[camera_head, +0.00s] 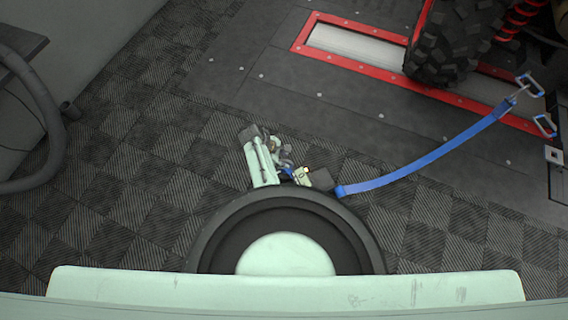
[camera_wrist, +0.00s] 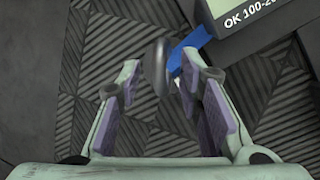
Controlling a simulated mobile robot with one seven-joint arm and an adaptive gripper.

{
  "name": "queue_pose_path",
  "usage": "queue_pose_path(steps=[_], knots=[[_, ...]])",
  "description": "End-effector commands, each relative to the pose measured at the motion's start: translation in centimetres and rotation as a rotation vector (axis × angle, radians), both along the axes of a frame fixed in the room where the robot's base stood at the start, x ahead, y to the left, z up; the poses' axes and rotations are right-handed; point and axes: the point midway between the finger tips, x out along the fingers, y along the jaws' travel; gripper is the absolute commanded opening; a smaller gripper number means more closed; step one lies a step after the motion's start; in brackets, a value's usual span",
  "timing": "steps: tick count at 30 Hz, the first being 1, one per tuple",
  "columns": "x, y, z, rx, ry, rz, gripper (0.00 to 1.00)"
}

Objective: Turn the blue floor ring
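In the wrist view my gripper (camera_wrist: 160,70) is open, its two purple-padded fingers well apart. A dark rounded piece (camera_wrist: 157,66), seen nearly edge-on, stands between the fingertips, with a gap to the left finger. A blue piece (camera_wrist: 184,50) shows just behind and right of it; I cannot tell whether it is the floor ring or the end of the strap. In the head view a small blue part (camera_head: 288,172) shows among my arm's parts; the gripper's fingers are not clear there, and no complete blue ring is visible.
A blue strap (camera_head: 430,158) runs from a dark box (camera_head: 322,180) to metal hooks (camera_head: 530,86) at the right. A tire (camera_head: 450,45) rests by red-framed rollers.

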Motion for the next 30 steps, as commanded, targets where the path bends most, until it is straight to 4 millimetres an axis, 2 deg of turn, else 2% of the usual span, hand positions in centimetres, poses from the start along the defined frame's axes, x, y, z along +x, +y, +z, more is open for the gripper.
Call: queue_pose_path(steps=[1,3,13,27,30], knots=[[0.13,-0.26,-0.99,0.000,-0.001,-0.001,0.33],[0.20,-0.44,-1.28,0.000,-0.001,-0.001,0.33],[0.25,-0.57,-1.22,0.000,-0.001,0.000,0.32],[0.26,-0.56,-1.23,0.001,-0.002,0.001,0.01],[0.27,-0.56,-1.22,0.001,-0.002,0.001,0.00]])
